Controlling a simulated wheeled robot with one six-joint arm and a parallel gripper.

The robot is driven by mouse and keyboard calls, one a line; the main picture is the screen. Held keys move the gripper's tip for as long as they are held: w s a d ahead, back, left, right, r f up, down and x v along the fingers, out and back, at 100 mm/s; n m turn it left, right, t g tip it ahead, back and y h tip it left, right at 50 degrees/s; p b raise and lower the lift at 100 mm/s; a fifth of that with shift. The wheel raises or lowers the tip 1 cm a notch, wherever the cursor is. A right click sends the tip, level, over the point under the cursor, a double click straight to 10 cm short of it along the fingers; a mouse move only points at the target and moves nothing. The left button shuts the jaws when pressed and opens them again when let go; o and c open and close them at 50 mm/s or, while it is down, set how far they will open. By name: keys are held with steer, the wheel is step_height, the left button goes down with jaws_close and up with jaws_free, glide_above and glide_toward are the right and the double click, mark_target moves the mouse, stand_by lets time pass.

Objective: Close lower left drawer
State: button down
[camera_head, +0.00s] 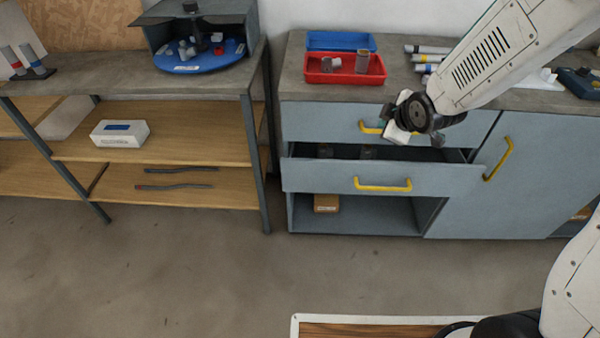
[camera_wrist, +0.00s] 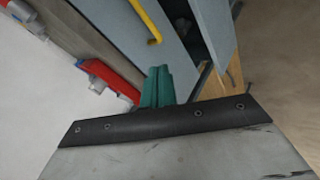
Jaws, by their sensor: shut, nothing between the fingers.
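The lower left drawer (camera_head: 310,176) is pulled out of the grey-blue cabinet, with its inside showing above its front panel. Its yellow handle (camera_head: 383,186) is clear of my gripper. My gripper (camera_head: 386,112) is in front of the upper drawer (camera_head: 310,122), above the open drawer and beside the upper drawer's yellow handle, which it partly hides. In the wrist view, the green fingers (camera_wrist: 157,87) are together and empty. That view also shows the upper handle (camera_wrist: 146,20) and the open drawer's front panel (camera_wrist: 214,30). Contact with the cabinet cannot be told.
A red tray (camera_head: 312,76) and a blue tray (camera_head: 340,33) stand on the cabinet top. Dark items (camera_head: 368,153) lie in the open drawer. A cabinet door (camera_head: 545,170) is to its right, an open shelf below.

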steer(key=a+f+n+t+y, duration=0.1)
steer(key=a+f+n+y, duration=0.4)
steer(key=f, duration=0.4)
steer(key=a+f+n+t+y, duration=0.2)
steer(key=a+f+n, duration=0.3)
steer(key=a+f, duration=0.35)
steer(key=s+a+f+n+y, duration=0.1)
steer(key=s+f+n+y, duration=0.25)
steer(key=s+f, duration=0.3)
steer(key=t, duration=0.1)
glide_toward(291, 165)
steer(key=a, duration=0.4)
steer(key=w+m, duration=0.1)
steer(key=w, duration=0.2)
steer(key=shift+w+f, duration=0.1)
steer(key=shift+w, duration=0.55)
steer(key=w, duration=0.9)
steer(key=shift+w, duration=0.25)
